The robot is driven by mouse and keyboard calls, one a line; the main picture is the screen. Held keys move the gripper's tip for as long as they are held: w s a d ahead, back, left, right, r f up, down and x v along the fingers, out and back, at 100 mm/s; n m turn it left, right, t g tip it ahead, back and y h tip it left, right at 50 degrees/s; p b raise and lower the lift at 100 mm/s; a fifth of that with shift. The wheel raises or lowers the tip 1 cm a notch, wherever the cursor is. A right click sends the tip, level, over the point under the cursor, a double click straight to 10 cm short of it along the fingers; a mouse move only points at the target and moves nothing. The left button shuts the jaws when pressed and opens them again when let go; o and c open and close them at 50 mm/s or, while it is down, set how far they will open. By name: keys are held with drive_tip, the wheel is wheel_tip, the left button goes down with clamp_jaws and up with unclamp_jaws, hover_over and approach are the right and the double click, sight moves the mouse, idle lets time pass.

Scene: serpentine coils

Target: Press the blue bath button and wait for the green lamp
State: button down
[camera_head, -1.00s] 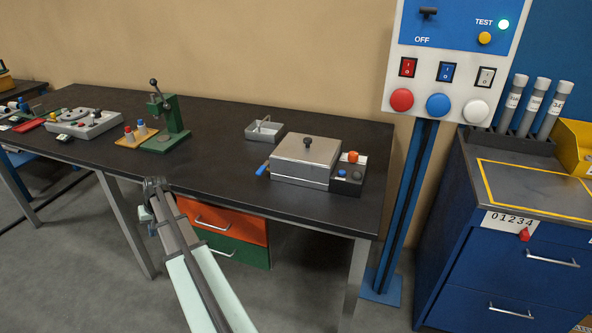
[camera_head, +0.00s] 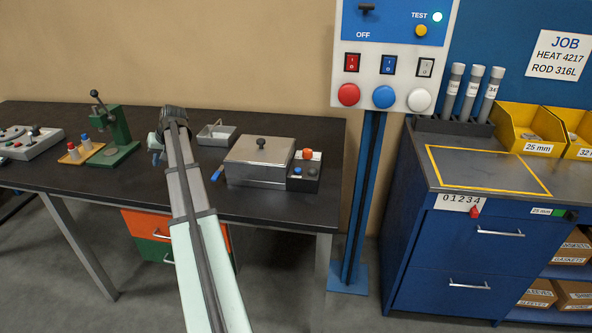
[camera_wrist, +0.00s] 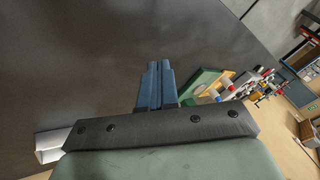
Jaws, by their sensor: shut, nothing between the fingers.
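The bath is a steel box (camera_head: 258,163) with a black-knobbed lid, on the dark bench in the head view. At its right end is a dark control box (camera_head: 304,183) with an orange knob (camera_head: 308,154), a small blue button (camera_head: 298,170) and a dark round part (camera_head: 312,171) beside it. No green light shows on this box. My gripper (camera_head: 157,157) is above the bench, left of the bath and well apart from the button. In the wrist view its blue fingers (camera_wrist: 157,72) are together and empty. The bath is not in the wrist view.
A small grey tray (camera_head: 216,138) stands behind the bath's left side. A green press (camera_head: 115,135) and a wooden peg stand (camera_head: 75,155) are at left.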

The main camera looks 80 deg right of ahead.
drive_tip(key=s+d+r, duration=0.1)
drive_tip(key=s+d, duration=0.2)
drive_tip(key=s, duration=0.5)
drive_tip(key=s+d+r+m, duration=0.1)
drive_tip(key=s+d+r, duration=0.1)
drive_tip(key=s, duration=0.7)
drive_tip(key=s+d+r+m+t+h, duration=0.1)
drive_tip(key=s+d, duration=0.2)
drive_tip(key=s, duration=0.5)
drive_tip(key=shift+s+d+r, duration=0.25)
drive_tip(key=shift+s+d, duration=0.05)
drive_tip(key=shift+d, duration=0.05)
wheel_tip(320, 180, up, 4)
drive_tip(key=m+h, duration=0.2)
hover_over(301, 170)
drive_tip(key=shift+w+r+t, duration=0.1)
drive_tip(key=shift+t, duration=0.3)
drive_tip(key=shift+f, duration=4.4)
drive_tip(key=shift+f, duration=0.95)
drive_tip(key=shift+d+r, duration=0.1)
drive_tip(key=shift+r, duration=0.85)
